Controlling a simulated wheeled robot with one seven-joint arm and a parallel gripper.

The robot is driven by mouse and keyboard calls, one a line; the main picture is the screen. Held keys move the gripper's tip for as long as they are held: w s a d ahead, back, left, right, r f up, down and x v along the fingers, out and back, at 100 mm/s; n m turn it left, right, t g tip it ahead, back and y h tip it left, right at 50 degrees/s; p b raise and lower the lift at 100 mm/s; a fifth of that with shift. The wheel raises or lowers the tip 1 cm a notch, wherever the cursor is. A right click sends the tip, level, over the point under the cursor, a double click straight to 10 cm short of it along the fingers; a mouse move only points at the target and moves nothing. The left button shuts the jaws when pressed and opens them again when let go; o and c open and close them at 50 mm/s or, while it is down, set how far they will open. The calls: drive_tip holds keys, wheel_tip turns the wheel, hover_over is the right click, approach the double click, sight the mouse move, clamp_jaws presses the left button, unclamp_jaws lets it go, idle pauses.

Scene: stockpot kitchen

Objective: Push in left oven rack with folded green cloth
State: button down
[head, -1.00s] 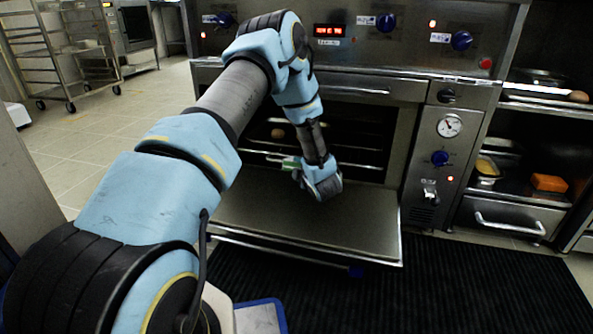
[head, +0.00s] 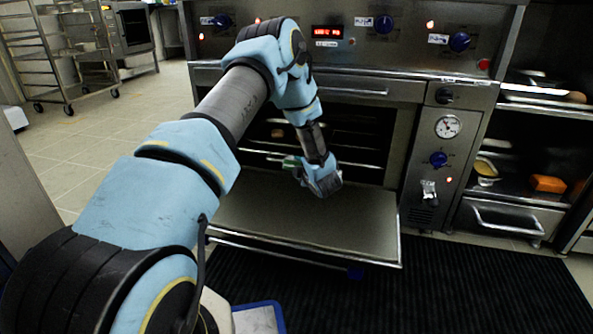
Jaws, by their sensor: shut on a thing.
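The oven stands open in the head view, with its door (head: 300,220) folded down flat. Inside the dark cavity, oven rack bars (head: 262,152) run across, and a small brown round item (head: 277,133) sits on the left. My gripper (head: 296,170) is at the oven mouth, by the front of the rack. It is shut on the green cloth (head: 289,161), of which only a small piece shows. My wrist hides most of the cloth and part of the rack. I cannot tell whether the cloth touches the rack.
The control panel (head: 348,40) with blue knobs is above the oven. Shelves at right hold an orange block (head: 547,184) above a closed drawer (head: 505,217). A black ribbed mat (head: 440,280) covers the floor in front. A wheeled rack (head: 65,60) stands at far left on open tiled floor.

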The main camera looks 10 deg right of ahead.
drive_tip(key=shift+w+d, duration=0.25)
drive_tip(key=shift+w, duration=0.2)
drive_tip(key=shift+w+d+b, duration=0.3)
drive_tip(key=shift+w+d, duration=0.15)
drive_tip(key=shift+w, duration=0.4)
drive_tip(key=shift+w+d+r, duration=0.15)
drive_tip(key=shift+w, duration=0.1)
drive_tip(key=shift+w+r, duration=0.1)
drive_tip(key=shift+r, duration=0.2)
idle(1.2)
